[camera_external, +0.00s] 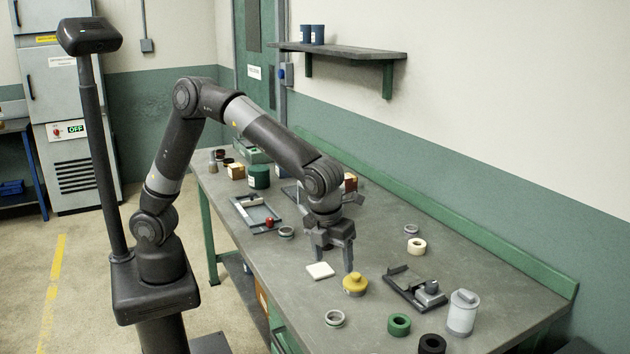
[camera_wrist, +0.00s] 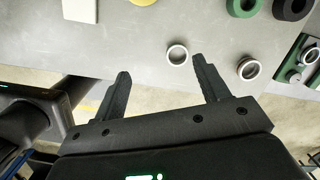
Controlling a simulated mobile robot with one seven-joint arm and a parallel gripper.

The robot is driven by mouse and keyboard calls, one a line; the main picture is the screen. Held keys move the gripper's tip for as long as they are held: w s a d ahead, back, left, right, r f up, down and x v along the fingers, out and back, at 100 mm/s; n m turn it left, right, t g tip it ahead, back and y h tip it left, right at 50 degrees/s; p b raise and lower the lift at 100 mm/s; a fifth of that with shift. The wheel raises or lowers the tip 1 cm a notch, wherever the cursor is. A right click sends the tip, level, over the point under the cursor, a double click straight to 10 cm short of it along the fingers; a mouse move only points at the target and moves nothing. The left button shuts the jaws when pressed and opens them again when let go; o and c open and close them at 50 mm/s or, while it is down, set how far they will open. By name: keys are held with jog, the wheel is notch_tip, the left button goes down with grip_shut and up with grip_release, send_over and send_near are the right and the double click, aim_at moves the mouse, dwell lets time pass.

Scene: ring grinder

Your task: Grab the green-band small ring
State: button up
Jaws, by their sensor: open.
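I cannot tell for certain which small ring has the green band. A pale metal ring (camera_external: 335,325) lies near the front edge of the table; it appears in the wrist view (camera_wrist: 176,63) between and beyond my fingertips. A second metal ring (camera_wrist: 249,77) lies to its right, beyond the right fingertip. Another small ring (camera_external: 286,236), greenish inside, lies left of my gripper, near the grey tray. A grey ring (camera_external: 411,232) lies at the back right. My gripper (camera_external: 331,263) is open and empty, pointing down above the table; its fingers also show in the wrist view (camera_wrist: 160,66).
A green ring (camera_external: 399,331), black ring (camera_external: 432,350), dark fixture (camera_external: 402,283) and grey canister (camera_external: 462,314) stand to the right. A grey tray (camera_external: 246,211) lies left.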

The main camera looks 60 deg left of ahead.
jog(key=s+d+f+m, duration=0.2)
jog(key=d+f+m, duration=0.1)
jog(key=d, duration=0.2)
send_near(334, 312)
jog(key=shift+w+d+f, duration=0.25)
jog(key=shift+d+f, duration=0.8)
jog(key=shift+d, duration=0.1)
jog(key=shift+w+a+f, duration=0.1)
jog(key=shift+a+f, duration=0.15)
jog(key=shift+f, duration=1.25)
jog(key=shift+a+f, duration=0.2)
jog(key=shift+f, duration=1.35)
jog(key=shift+c, duration=0.2)
jog(key=c, duration=1.1)
